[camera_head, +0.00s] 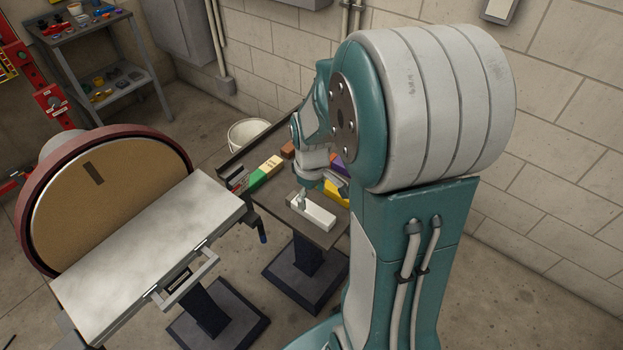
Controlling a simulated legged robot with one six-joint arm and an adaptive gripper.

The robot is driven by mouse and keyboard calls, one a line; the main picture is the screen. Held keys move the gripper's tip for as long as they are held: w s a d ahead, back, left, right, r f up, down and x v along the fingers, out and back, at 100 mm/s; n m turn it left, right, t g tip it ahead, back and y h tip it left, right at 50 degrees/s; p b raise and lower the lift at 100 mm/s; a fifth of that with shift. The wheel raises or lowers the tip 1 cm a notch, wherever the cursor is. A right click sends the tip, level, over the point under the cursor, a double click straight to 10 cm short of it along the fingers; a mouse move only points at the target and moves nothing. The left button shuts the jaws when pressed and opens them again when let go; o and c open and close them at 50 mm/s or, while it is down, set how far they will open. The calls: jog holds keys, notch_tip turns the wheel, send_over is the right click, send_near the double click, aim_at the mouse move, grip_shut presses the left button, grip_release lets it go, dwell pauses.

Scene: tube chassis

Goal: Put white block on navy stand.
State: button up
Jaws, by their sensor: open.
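A white block (319,215) lies near the front edge of a small brown-topped table, long side running from upper left to lower right. My gripper (303,203) points down at the block's left end, seen small and partly behind my arm. Its jaws are open; whether the fingers touch the block or straddle it cannot be made out. No navy stand can be clearly told apart; part of the tabletop is hidden by my arm.
The small table (275,205) also holds a green and cream block (266,171), a yellow piece (332,194) and a purple piece (338,166). A large disc sander (110,195) with a pale work table (150,255) stands left. A white bucket (249,133) stands behind.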

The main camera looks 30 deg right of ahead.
aim_at(312, 208)
notch_tip(312, 208, up, 7)
jog(key=s+a+r+m+t, duration=0.4)
jog(key=s+a+r+t, duration=0.1)
jog(key=s+a+r, duration=0.5)
jog(key=shift+s+a+r+t, duration=0.35)
jog(key=shift+s+a, duration=0.25)
jog(key=shift+s, duration=0.1)
dwell(0.7)
